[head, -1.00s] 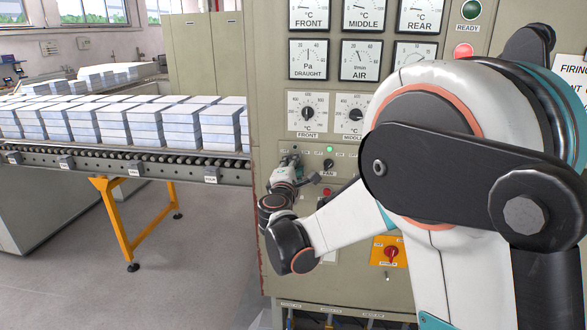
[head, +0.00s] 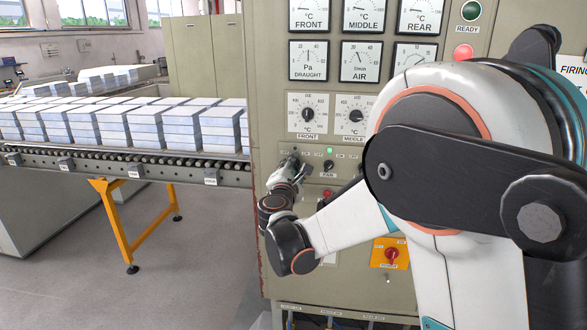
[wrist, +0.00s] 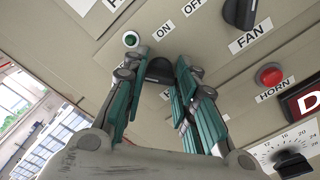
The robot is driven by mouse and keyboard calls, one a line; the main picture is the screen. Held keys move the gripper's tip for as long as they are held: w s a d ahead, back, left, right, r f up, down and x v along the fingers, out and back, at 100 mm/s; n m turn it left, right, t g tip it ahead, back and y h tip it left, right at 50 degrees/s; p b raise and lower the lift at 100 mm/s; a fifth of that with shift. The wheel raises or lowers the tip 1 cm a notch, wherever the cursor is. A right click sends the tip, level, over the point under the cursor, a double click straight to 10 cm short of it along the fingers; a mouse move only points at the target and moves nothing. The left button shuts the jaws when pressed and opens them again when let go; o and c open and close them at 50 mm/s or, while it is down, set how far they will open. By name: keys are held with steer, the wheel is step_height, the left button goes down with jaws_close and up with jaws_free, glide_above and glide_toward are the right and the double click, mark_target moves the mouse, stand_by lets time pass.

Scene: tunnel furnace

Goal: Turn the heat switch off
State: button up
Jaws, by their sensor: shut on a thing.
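The heat switch is a black knob (wrist: 160,69) on the beige control panel, between my fingers in the wrist view. A label below it is mostly hidden by my fingers. My gripper (wrist: 158,82) has its teal-and-grey fingers closed on both sides of this knob. In the head view my gripper (head: 291,167) is at the panel's lower left and hides most of the switch. A small green lamp (wrist: 131,39) with a pale rim is beside the knob and looks dark. The knob's exact angle is hard to tell.
The fan knob (wrist: 240,12) and red horn button (wrist: 270,75) are close by. A red rotary switch (head: 391,253) is lower on the panel. A roller conveyor (head: 120,163) with stacked pale blocks stands left. My arm covers the panel's right part.

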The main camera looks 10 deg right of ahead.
steer(key=shift+f, duration=0.1)
steer(key=o, duration=0.8)
steer(key=shift+c, duration=0.2)
steer(key=shift+s, duration=0.15)
steer(key=v, duration=1.1)
steer(key=shift+s, duration=0.35)
steer(key=shift+a, duration=0.1)
